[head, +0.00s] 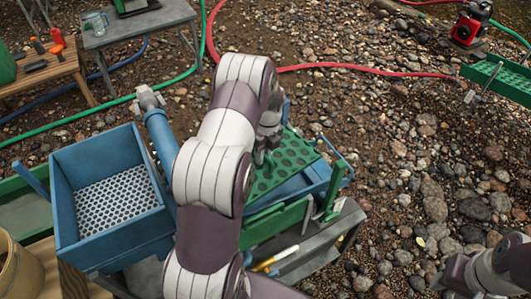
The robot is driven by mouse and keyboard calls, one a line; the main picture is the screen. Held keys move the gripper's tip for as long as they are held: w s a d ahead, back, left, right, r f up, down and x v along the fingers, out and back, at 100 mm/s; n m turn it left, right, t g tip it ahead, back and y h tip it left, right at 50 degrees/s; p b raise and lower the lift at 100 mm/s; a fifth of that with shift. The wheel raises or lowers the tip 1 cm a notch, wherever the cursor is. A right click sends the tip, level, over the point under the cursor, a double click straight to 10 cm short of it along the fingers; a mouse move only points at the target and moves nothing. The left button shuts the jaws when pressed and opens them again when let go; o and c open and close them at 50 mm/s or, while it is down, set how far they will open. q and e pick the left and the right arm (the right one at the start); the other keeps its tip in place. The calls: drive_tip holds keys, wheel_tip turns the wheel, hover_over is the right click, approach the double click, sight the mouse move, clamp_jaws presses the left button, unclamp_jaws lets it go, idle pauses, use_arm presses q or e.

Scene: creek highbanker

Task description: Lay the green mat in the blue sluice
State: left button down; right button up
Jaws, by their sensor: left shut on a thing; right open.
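The green mat (287,166), with rows of dark round marks, is at the centre, partly hidden behind my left arm. My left gripper (262,152) is shut on the mat near its left part. The blue sluice (293,189) runs under and beside the mat, its near side and right end showing. The mat lies over the channel, slightly askew; I cannot tell whether it touches the floor of the sluice. My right gripper (442,284) is open and empty at the lower right, over the stones, away from the mat.
A blue hopper (69,212) with a perforated plate stands left of the sluice. A green rail (277,222) runs along the near side. A wooden bench (66,69) and a grey table (142,22) stand at upper left. Hoses cross the stony ground; the right is mostly open.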

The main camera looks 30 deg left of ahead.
use_arm(q)
drive_tip(key=shift+s+a+m, duration=0.2)
drive_tip(key=shift+a+m, duration=0.15)
drive_tip(key=shift+m, duration=0.45)
drive_tip(key=shift+s+m, duration=0.15)
drive_tip(key=shift+m, duration=0.15)
drive_tip(key=f+b, duration=0.2)
drive_tip(key=a+f+b, duration=0.1)
drive_tip(key=f+b, duration=0.1)
drive_tip(key=shift+s+f, duration=0.1)
drive_tip(key=shift+f, duration=0.25)
drive_tip(key=shift+d+f+b, duration=0.1)
drive_tip(key=shift+f+b, duration=0.2)
drive_tip(key=shift+f, duration=0.05)
drive_tip(key=shift+s+f+b, duration=0.15)
drive_tip(key=shift+f+b, duration=0.35)
drive_tip(key=shift+f, duration=0.55)
drive_tip(key=shift+s+f+b, duration=0.2)
drive_tip(key=shift+f+b, duration=0.25)
drive_tip(key=shift+f, duration=0.55)
drive_tip(key=shift+s+f+b, duration=0.15)
drive_tip(key=shift+f+b, duration=0.35)
drive_tip(key=shift+f, duration=0.55)
use_arm(e)
wheel_tip(320, 180, down, 8)
drive_tip(key=shift+s+d+r, duration=0.15)
drive_tip(key=shift+d, duration=0.15)
